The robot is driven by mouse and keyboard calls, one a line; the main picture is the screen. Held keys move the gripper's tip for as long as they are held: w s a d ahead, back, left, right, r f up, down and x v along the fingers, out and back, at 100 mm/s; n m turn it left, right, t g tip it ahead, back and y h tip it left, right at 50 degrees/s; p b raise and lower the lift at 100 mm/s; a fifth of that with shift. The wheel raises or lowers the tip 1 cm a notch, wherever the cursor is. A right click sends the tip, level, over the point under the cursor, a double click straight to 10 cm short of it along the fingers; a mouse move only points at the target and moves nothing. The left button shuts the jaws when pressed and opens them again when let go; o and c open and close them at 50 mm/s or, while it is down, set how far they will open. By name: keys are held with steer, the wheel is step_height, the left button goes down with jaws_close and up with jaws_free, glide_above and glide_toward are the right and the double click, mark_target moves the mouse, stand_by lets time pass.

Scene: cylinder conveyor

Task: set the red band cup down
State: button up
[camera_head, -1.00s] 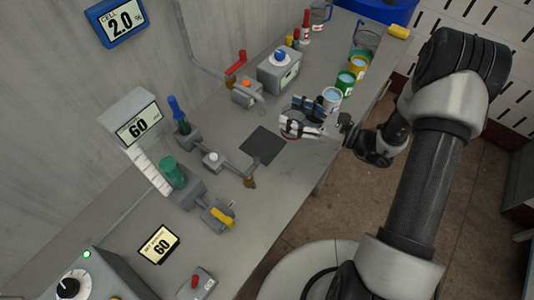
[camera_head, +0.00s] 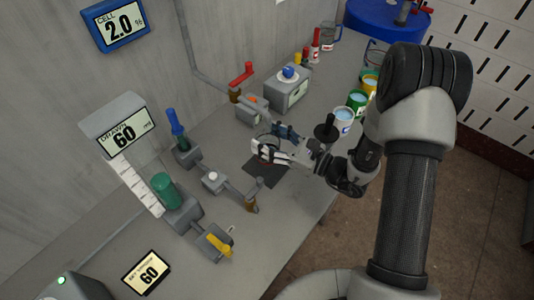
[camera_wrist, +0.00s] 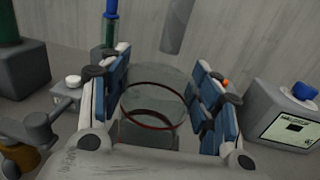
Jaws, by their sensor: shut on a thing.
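The red band cup (camera_wrist: 150,105) is a clear glass with a thin red ring, between my gripper's blue-padded fingers in the wrist view. In the head view my gripper (camera_head: 272,146) is shut on the cup (camera_head: 267,152), over or just above a dark square mat (camera_head: 266,174) on the grey bench. The cup looks roughly upright. The fingers partly hide it, and I cannot tell whether its base touches the mat.
A valve line with a white button (camera_head: 212,177) and a yellow lever (camera_head: 219,244) runs left of the mat. A grey box with a blue knob (camera_head: 288,86) stands behind. White (camera_head: 343,121), green (camera_head: 356,102) and yellow-banded cups stand to the right.

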steer(key=shift+f+b, duration=0.75)
steer(key=shift+f, duration=1.6)
steer(key=shift+f, duration=0.15)
steer(key=o, duration=1.5)
